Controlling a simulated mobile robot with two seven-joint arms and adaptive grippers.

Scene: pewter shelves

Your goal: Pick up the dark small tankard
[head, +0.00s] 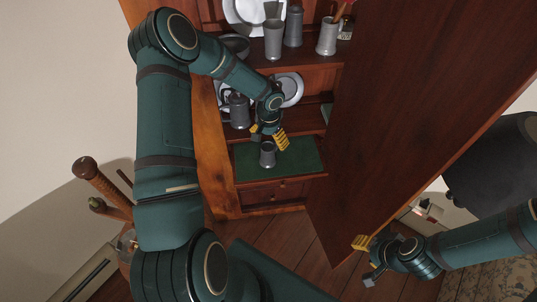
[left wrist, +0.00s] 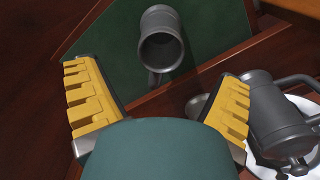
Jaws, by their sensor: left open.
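A small dark grey tankard (head: 267,156) stands on the green mat (head: 305,158) on the cabinet's lower shelf. In the left wrist view the tankard (left wrist: 162,42) shows its open mouth and a handle, ahead of and between my fingers. My left gripper (head: 268,136) is just above the tankard in the head view, open and empty. In the left wrist view its yellow-padded fingers (left wrist: 157,78) are wide apart, not touching the tankard. My right gripper (head: 366,260) is low at the right, by the cabinet door, with its fingers apart and nothing seen between them.
A larger lidded pewter jug (head: 238,110) stands on the shelf behind, also close to a finger in the left wrist view (left wrist: 275,115). Plates (head: 291,88) and several tankards (head: 274,42) fill the shelves. The open wooden door (head: 420,100) blocks the right side.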

